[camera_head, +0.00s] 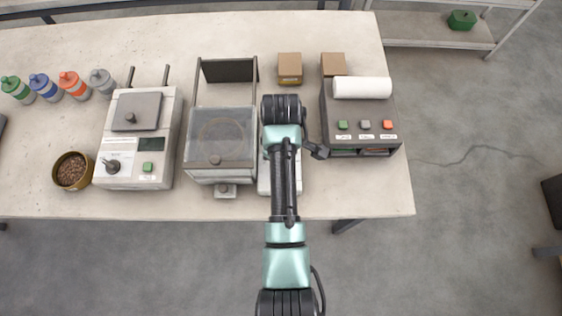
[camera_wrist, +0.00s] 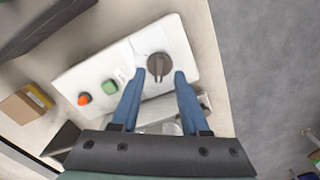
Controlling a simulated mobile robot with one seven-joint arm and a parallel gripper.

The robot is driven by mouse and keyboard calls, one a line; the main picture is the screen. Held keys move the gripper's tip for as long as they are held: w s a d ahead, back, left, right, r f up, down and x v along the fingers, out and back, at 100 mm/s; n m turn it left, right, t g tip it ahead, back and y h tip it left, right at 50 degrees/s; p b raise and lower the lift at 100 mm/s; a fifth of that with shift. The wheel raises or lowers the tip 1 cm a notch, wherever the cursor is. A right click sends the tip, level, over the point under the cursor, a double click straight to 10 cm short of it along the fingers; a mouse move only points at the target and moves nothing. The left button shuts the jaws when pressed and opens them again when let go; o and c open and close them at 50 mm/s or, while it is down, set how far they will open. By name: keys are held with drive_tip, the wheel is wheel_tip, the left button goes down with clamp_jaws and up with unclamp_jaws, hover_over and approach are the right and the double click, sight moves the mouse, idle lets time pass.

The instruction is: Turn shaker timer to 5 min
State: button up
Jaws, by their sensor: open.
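The shaker timer knob (camera_wrist: 158,66) is a dark grey-brown dial on the white control panel (camera_wrist: 125,52) in the wrist view. Its scale marks are too small to read, so I cannot tell its setting. A green button (camera_wrist: 110,87) and an orange button (camera_wrist: 84,99) sit beside it. My gripper (camera_wrist: 159,74) is open, with one blue finger on each side of the knob and gaps showing. I cannot tell how far the fingertips are above the panel. In the head view my arm hides the gripper, the knob and most of the white unit (camera_head: 264,184).
A clear-lidded machine (camera_head: 220,150) stands close left of my arm. A sealer with a white roll (camera_head: 362,88) stands close right. Brown boxes (camera_head: 290,68) sit behind. A balance (camera_head: 140,140) and a pellet bowl (camera_head: 84,158) are farther left. The table's front edge is near.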

drive_tip(key=shift+f, duration=1.75)
clamp_jaws()
